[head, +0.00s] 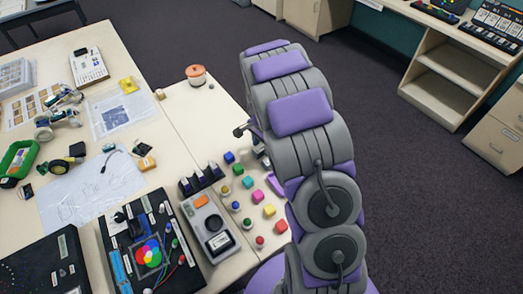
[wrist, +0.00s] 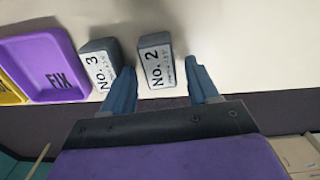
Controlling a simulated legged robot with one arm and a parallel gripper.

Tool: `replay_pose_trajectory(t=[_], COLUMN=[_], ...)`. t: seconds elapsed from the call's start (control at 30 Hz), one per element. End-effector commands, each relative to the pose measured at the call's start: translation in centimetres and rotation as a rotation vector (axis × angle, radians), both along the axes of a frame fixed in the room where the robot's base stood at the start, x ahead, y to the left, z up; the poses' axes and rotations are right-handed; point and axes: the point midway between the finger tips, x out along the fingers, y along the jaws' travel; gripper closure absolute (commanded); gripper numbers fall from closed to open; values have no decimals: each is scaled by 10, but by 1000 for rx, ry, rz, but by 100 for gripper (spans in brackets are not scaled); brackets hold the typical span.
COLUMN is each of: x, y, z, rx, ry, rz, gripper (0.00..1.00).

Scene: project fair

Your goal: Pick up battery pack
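In the wrist view, a grey block with a white label reading "No. 2" (wrist: 156,60) lies on the pale tabletop. A matching block labelled "No. 3" (wrist: 98,66) lies to its left. They look like battery packs, but the small print is unreadable. My gripper (wrist: 161,76) is open and empty. Its two blue fingers are apart, with the No. 2 block ahead between their tips. I cannot tell whether the fingers are level with it.
A purple tray marked "FIX" (wrist: 48,68) and a yellow tray (wrist: 8,88) stand left of the blocks. Coloured cubes (head: 269,211), a grey device (head: 211,228) and an orange-lidded pot (head: 196,75) share the table. Bare tabletop lies right of the No. 2 block.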

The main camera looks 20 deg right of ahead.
Motion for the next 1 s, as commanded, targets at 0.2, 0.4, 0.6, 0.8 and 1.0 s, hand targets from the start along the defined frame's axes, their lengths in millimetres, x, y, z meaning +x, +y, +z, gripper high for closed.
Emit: replay_pose_trajectory(t=[0.2, 0.4, 0.6, 0.8, 1.0], x=[0, 0, 0, 0, 0], y=[0, -1, -1, -1, -1], z=[0, 0, -1, 0, 11], rx=[0, 2, 2, 1, 1], ry=[0, 1, 1, 1, -1], rz=[1, 0, 0, 0, 0], gripper=[62, 81, 96, 96, 96])
